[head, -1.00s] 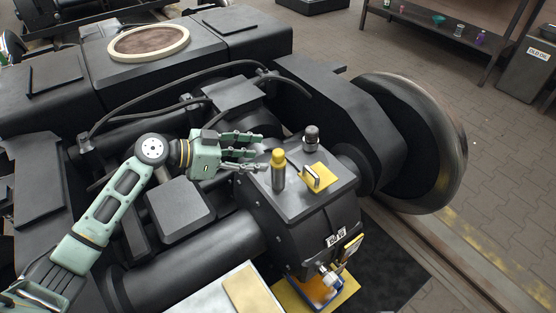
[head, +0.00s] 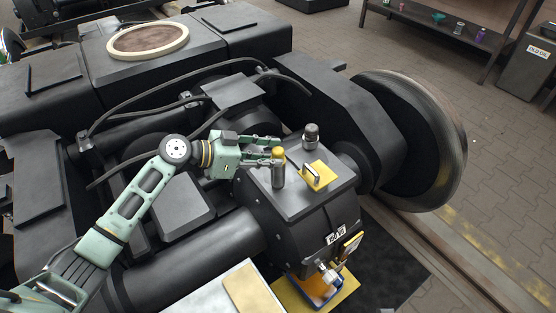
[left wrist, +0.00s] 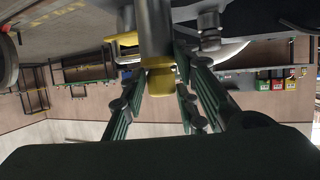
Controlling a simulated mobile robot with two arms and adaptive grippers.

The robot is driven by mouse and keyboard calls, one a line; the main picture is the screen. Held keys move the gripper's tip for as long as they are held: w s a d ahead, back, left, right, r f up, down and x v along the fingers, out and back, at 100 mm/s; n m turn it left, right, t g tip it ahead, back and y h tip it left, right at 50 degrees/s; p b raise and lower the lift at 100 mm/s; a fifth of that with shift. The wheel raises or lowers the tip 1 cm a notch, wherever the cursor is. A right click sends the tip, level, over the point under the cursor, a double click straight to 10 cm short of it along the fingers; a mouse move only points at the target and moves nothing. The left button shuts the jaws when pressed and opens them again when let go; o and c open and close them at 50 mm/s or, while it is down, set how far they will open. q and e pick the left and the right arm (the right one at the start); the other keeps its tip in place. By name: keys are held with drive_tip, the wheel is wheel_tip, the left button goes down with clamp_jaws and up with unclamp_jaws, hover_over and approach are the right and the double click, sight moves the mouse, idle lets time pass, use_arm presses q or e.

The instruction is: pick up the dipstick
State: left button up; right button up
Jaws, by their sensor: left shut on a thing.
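The dipstick's yellow knob (head: 278,152) tops a grey upright tube (head: 278,178) on the dark gearbox housing (head: 294,205). My left gripper (head: 272,149) reaches in from the left and is shut on the knob, with its fingers on either side. In the left wrist view, which looks upside down, the knob (left wrist: 160,80) sits between the fingers and the tube rises above it. The knob still sits at the tube's top; any rod inside is hidden. My right gripper is not in view.
A black-capped fitting (head: 310,137) and a yellow plate with a handle (head: 318,176) stand close by on the housing. Hoses (head: 150,98) run behind my arm. A blue-edged tray (head: 318,289) sits below the housing's front. The wheel (head: 415,140) is to the right.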

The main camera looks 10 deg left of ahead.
use_arm(q)
clamp_jaws()
drive_tip(key=shift+r, duration=0.1)
